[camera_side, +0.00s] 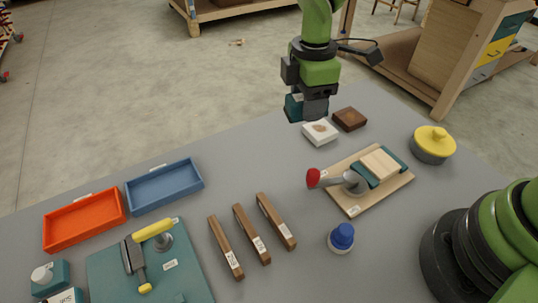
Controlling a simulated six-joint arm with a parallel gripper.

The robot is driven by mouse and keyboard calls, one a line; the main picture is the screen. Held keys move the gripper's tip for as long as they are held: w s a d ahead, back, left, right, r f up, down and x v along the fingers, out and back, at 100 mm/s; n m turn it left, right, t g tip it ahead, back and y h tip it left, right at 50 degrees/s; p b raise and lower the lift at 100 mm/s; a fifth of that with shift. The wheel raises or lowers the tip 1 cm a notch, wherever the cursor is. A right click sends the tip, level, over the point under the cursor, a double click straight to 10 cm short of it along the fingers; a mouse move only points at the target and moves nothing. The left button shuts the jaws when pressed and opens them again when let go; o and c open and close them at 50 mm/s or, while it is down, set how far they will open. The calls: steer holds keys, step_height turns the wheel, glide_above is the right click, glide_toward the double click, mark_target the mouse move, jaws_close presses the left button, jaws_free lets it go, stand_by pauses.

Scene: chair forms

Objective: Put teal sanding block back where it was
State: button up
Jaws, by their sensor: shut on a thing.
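My gripper (314,113) is shut on the teal sanding block (293,106) and holds it in the air near the table's far edge. Its grey fingers hide part of the block. A white block with a tan patch (320,132) lies on the table just below the gripper in the picture. A dark brown block (350,119) lies to the right of the white one. I cannot tell how high the teal block is above the table.
A wooden board (345,200) carries a red-handled clamp (314,178) and a pale block. A yellow-lidded pot (432,144), a blue-capped bottle (341,238), wooden bars (245,232), orange tray (84,240), blue tray (165,205) and teal mat (185,285) stand around grey table space.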

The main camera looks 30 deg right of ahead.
mark_target(268, 157)
steer(key=w+a+n, duration=0.2)
steer(key=a+n, duration=0.1)
steer(key=a, duration=0.3)
steer(key=f, duration=1)
steer(key=shift+w+a+f, duration=0.1)
steer(key=shift+a, duration=0.25)
steer(key=shift+f, duration=0.1)
steer(key=o, duration=1.1)
steer(key=shift+c, duration=0.2)
